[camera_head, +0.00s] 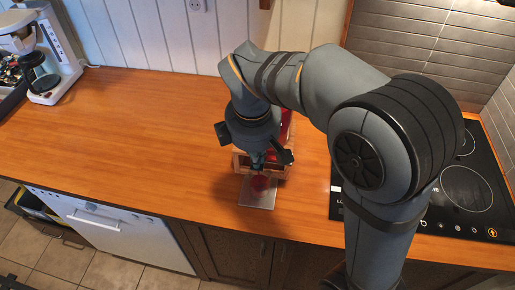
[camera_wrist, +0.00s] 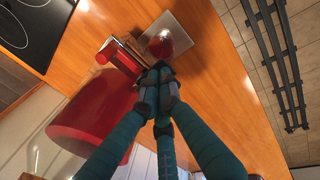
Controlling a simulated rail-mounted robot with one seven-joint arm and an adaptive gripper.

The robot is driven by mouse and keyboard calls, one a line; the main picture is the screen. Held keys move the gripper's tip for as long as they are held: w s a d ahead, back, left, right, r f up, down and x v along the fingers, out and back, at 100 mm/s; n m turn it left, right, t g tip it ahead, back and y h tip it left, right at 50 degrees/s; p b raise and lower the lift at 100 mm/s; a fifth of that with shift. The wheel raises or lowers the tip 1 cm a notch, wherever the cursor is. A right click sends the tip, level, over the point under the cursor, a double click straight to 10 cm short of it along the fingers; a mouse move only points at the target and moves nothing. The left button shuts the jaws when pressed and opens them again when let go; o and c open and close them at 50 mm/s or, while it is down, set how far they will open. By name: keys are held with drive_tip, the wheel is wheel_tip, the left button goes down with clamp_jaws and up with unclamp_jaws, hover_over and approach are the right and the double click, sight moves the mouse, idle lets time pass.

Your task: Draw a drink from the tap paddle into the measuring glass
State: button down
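The measuring glass (camera_head: 261,184) looks red and stands on a grey metal plate (camera_head: 257,200) near the counter's front edge. In the wrist view the glass (camera_wrist: 166,44) shows beyond the fingertips, on the plate (camera_wrist: 187,31). A red drink dispenser (camera_wrist: 95,115) stands beside it; a smaller red part (camera_wrist: 104,51) sits on its wooden frame (camera_wrist: 124,55). My gripper (camera_head: 264,165) is just above the glass, in front of the dispenser. In the wrist view its fingers (camera_wrist: 160,88) are drawn together, with nothing seen between them. The tap paddle is hidden behind the fingertips; I cannot tell whether they touch it.
The wooden counter (camera_head: 130,120) is clear to the left. A coffee machine (camera_head: 45,60) stands at the far left. A black cooktop (camera_head: 465,190) lies to the right, partly behind my arm. The counter's front edge is close to the plate.

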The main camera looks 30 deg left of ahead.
drive_tip(key=shift+r, duration=0.1)
drive_tip(key=shift+r+p, duration=0.75)
drive_tip(key=shift+p, duration=0.05)
drive_tip(key=shift+r+p, duration=0.3)
drive_tip(key=shift+p, duration=0.05)
drive_tip(key=w+p+v, duration=0.1)
drive_tip(key=p+v, duration=0.1)
drive_tip(key=v, duration=0.4)
drive_tip(key=w+a+p+v, duration=0.1)
drive_tip(key=p+v, duration=0.2)
drive_tip(key=v, duration=0.4)
drive_tip(key=shift+w+r, duration=0.35)
drive_tip(key=shift+w, duration=0.05)
